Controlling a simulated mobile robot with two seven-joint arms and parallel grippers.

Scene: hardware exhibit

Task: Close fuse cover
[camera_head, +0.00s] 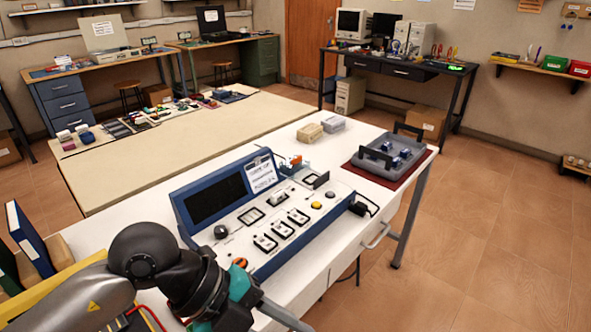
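The blue-framed control console (256,205) stands on a white table, with a dark screen, a paper label, switches and knobs on its sloped panel. Near its upper right end is a small raised flap with a dark edge (320,181), beside a small pale block (282,197); either could be the fuse cover, and I cannot tell which. My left arm comes in from the lower left in front of the console. Its gripper (284,315) is at the bottom edge, partly cut off, apart from these parts; its opening is hidden. My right gripper is out of view.
A grey tray (367,163) with blue-capped items sits on a red mat at the table's right end. Two small boxes (309,132) lie behind the console. A black plug and cable (360,208) are at the console's right edge. Binders (28,236) stand at the far left.

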